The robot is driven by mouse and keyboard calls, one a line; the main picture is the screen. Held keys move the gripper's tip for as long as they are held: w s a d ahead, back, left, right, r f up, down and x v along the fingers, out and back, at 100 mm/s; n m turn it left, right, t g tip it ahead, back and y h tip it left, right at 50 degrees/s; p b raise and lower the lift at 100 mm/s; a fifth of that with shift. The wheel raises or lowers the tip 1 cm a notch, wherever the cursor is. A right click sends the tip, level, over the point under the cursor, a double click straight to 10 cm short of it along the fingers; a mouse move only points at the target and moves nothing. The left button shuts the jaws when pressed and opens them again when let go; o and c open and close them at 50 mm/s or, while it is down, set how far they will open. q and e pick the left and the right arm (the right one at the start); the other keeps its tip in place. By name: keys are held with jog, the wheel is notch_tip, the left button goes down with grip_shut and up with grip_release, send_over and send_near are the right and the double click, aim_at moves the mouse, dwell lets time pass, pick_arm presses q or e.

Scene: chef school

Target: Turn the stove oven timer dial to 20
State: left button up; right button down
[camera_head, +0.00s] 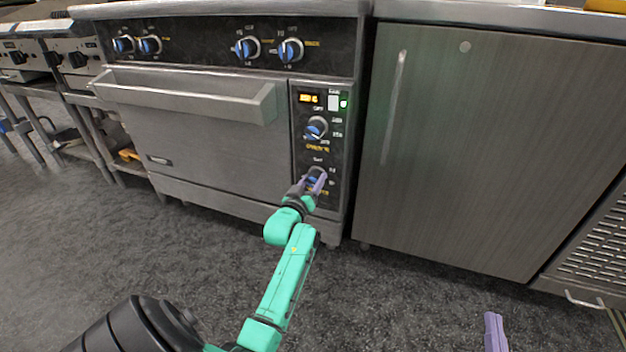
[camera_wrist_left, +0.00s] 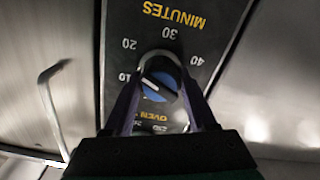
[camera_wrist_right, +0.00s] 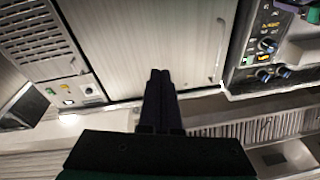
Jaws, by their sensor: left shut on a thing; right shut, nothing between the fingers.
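The oven timer dial (camera_head: 316,173) is the lower knob on the stove's right control panel. In the left wrist view the blue and black dial (camera_wrist_left: 160,80) sits on a black panel marked 10, 20, 30, 40 and MINUTES, seen upside down. A white line on the dial lies on the side near 10; its exact setting is hard to read. My left gripper (camera_head: 314,182) is shut on the dial, with one finger on each side. My right gripper (camera_wrist_right: 160,72) is shut and empty, away from the stove; one purple finger shows at the head view's bottom right.
Above the timer is another blue knob (camera_head: 316,128) and a lit orange display (camera_head: 309,98). The oven door handle (camera_head: 190,98) sticks out to the left. A grey cabinet (camera_head: 480,150) stands to the right. The floor (camera_head: 410,310) in front is clear.

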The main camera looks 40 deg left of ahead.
pick_arm(q)
jog(key=shift+m+p, duration=0.4)
jog(key=shift+m, duration=0.1)
pick_arm(e)
jog(key=s+f+g, duration=0.3)
jog(key=s+f, duration=0.1)
jog(key=f, duration=0.5)
jog(key=shift+s+a+h, duration=0.15)
jog(key=shift+a+h, duration=0.15)
jog(key=shift+a, duration=0.05)
